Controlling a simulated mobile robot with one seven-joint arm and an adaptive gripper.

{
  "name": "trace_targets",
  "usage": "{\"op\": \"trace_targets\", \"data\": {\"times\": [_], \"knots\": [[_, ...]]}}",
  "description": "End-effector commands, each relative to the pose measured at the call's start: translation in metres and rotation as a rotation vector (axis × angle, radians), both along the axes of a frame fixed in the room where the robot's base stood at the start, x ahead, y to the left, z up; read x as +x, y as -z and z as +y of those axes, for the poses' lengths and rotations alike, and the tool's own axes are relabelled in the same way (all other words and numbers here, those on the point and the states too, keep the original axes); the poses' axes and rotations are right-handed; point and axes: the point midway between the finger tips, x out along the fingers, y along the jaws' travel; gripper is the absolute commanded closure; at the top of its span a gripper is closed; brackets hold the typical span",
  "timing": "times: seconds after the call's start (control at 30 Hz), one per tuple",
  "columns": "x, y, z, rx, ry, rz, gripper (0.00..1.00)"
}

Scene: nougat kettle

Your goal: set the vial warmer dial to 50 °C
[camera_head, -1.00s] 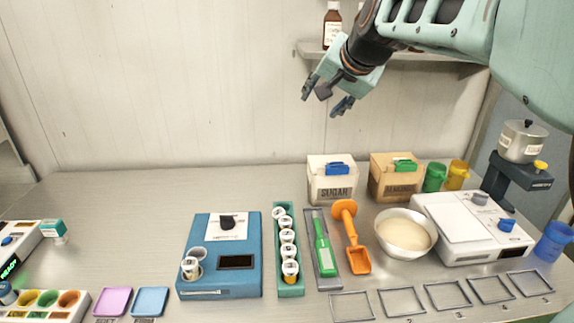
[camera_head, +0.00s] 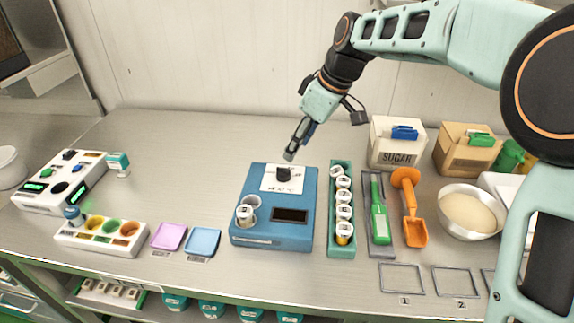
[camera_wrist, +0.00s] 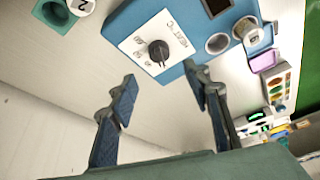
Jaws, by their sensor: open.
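The vial warmer (camera_head: 273,231) is a blue box on the bench. A black dial (camera_head: 283,174) sits on a white scale plate (camera_head: 267,184) at its back. The wrist view shows the dial (camera_wrist: 158,51) with a pale pointer mark and printed numbers around it; the numbers are too blurred to read surely. My gripper (camera_head: 292,155) is just above and behind the dial, pointing down at it. In the wrist view my gripper (camera_wrist: 162,85) has its two blue-padded fingers apart, with the dial beyond the tips and nothing between them.
A white vial (camera_head: 245,215) stands in a warmer well, beside another round opening. A green rack of vials (camera_head: 333,247) stands close to the warmer's right. Sugar box (camera_head: 391,157) is at back right. Bench left of the warmer is clear toward the back.

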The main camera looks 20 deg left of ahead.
Motion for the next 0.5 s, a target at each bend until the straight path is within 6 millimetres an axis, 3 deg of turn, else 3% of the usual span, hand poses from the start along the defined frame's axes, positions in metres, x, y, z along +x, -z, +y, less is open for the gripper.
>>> {"op": "trace_targets", "data": {"times": [0.3, 0.5], "knots": [[0.001, 0.056, 0.022, -0.003, 0.001, 0.003, 0.55], [0.002, 0.08, 0.033, -0.002, 0.002, 0.002, 0.55]]}}
